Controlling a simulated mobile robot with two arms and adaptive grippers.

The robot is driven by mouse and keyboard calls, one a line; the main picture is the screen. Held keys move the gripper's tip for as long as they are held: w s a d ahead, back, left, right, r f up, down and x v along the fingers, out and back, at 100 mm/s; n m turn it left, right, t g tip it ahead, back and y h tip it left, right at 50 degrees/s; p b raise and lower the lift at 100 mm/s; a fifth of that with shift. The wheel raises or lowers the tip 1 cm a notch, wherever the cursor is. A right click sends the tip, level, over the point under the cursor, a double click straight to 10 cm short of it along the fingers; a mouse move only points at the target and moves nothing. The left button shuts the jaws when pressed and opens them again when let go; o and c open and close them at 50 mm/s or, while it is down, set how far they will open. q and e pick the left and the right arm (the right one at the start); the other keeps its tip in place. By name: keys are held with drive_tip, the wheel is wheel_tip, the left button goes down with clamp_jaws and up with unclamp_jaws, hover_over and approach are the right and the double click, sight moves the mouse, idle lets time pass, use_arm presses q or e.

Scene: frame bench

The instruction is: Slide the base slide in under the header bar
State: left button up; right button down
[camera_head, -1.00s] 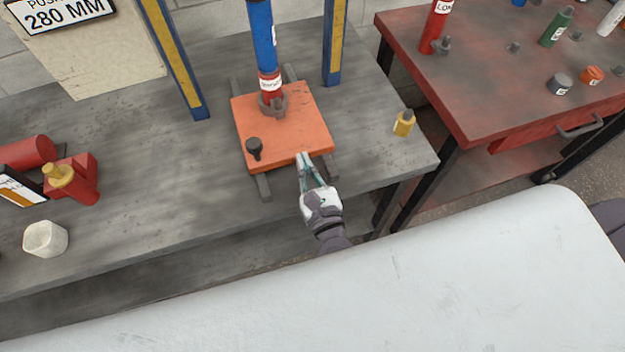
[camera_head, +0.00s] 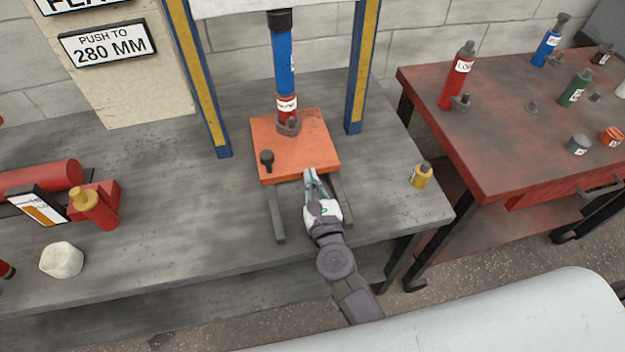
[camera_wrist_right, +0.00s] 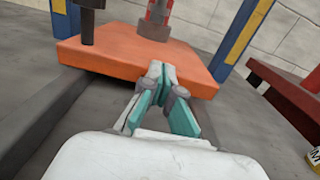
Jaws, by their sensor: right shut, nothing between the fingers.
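The base slide is an orange plate (camera_head: 295,148) on two dark rails (camera_head: 277,215), between two blue-and-yellow posts. A blue-and-red cylinder (camera_head: 285,70) stands upright in a grey fitting on it, and a dark knob (camera_head: 266,160) stands at its front left. The pale header bar (camera_head: 230,8) crosses the top edge, mostly cut off; the cylinder's black top overlaps it, and I cannot tell the depth between them. My right gripper (camera_head: 310,174) is shut and empty, its tips at the plate's front edge. The wrist view shows the tips (camera_wrist_right: 161,70) against the orange plate (camera_wrist_right: 120,58). My left gripper is not in view.
A small yellow bottle (camera_head: 421,175) stands right of the rails. Red parts (camera_head: 95,205) and a white block (camera_head: 62,260) lie on the left of the bench. A red table (camera_head: 480,150) with bottles is at right. A sign reads "PUSH TO 280 MM" (camera_head: 108,45).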

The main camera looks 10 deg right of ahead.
drive_tip(key=shift+w+r, duration=0.2)
drive_tip(key=shift+r, duration=0.1)
drive_tip(key=shift+s+f, duration=0.2)
drive_tip(key=shift+s, duration=0.25)
drive_tip(key=s, duration=1.1)
drive_tip(key=shift+s+d+f, duration=0.1)
drive_tip(key=shift+s+d, duration=0.1)
drive_tip(key=shift+s, duration=0.05)
